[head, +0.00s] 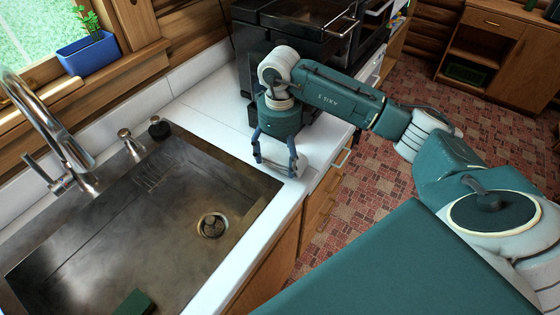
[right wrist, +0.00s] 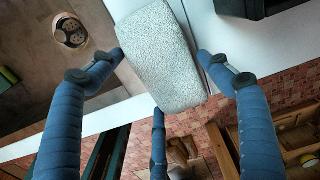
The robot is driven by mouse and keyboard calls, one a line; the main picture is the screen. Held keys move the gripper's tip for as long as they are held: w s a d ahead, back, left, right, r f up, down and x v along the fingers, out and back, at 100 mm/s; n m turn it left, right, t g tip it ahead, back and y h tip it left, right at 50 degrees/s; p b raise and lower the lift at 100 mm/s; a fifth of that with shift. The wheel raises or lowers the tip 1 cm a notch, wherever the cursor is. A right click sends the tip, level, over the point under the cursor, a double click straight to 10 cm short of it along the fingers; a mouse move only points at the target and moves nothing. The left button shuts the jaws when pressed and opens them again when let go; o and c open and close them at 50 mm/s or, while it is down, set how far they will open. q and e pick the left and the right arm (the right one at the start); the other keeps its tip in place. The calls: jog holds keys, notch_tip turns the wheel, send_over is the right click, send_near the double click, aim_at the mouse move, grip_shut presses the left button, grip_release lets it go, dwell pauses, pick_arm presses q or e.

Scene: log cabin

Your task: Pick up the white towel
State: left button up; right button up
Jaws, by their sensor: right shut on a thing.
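The white towel (right wrist: 162,55) is a pale, textured, rolled or folded bundle in the right wrist view. My right gripper (head: 275,158) points down over the counter strip beside the sink. Its blue fingers are shut on the towel, with a fingertip at each side of it in the right wrist view. In the head view the towel (head: 274,167) shows only as a small pale patch between the fingers at the counter edge. I cannot tell whether it touches the counter. My left gripper is not in view.
The metal sink (head: 150,215) lies left of the gripper, with a tall faucet (head: 55,140) behind it. A green block (head: 133,303) is in the sink. A black appliance (head: 300,35) stands behind the arm. White counter (head: 205,115) is bare between them. A blue planter (head: 88,52) is on the sill.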

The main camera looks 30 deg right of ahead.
notch_tip(320, 180, up, 9)
jog(key=shift+w+r+b, duration=0.15)
jog(key=shift+r+b, duration=0.05)
jog(key=shift+b, duration=1)
notch_tip(320, 180, up, 9)
jog(key=p, duration=0.2)
send_over(279, 156)
jog(key=shift+f, duration=0.2)
jog(key=shift+s+b, duration=0.2)
jog(key=shift+b, duration=0.1)
jog(key=shift+o, duration=1.1)
jog(key=shift+c, duration=0.4)
